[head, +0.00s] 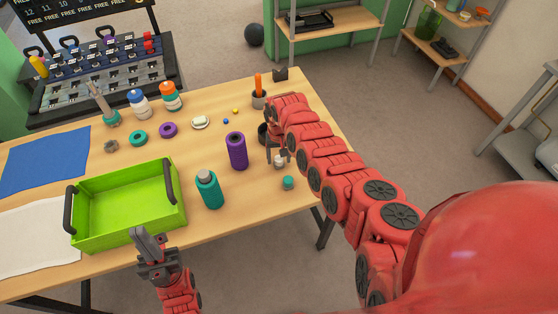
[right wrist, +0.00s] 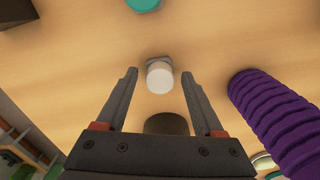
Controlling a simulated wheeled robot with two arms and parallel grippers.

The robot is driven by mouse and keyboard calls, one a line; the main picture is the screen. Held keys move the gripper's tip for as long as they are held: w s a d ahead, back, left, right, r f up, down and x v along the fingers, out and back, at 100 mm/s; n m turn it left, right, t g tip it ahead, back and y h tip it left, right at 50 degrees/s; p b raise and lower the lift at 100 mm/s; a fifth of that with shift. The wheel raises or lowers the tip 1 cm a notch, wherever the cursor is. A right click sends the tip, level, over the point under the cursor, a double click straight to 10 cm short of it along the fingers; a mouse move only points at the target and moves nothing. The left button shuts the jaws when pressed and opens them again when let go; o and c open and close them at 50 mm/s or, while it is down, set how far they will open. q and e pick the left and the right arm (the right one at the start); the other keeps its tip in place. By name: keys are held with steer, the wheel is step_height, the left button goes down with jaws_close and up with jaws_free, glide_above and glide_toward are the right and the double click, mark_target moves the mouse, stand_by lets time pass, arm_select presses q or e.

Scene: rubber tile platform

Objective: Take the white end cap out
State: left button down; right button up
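A small white end cap (head: 279,162) is on the wooden table (head: 225,205), just below my right gripper (head: 273,150). In the right wrist view the white cap (right wrist: 160,78) shows with a grey part against its far side. My right gripper (right wrist: 157,95) is open there, its fingers on either side of the cap with gaps, not gripping it. My left gripper (head: 148,242) is at the front edge of the green tray (head: 165,222); whether its fingers are apart is unclear. The tray looks empty.
A purple ribbed cylinder (head: 237,152) stands left of my right gripper. A teal cap (head: 288,183) lies in front of it, and a dark round thing (right wrist: 166,124) is close by. A teal bottle (head: 209,190) stands beside the tray. Several bottles and rings are further back.

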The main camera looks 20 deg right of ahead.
jaws_close()
steer(key=shift+w+r, duration=0.1)
steer(key=shift+r, duration=0.05)
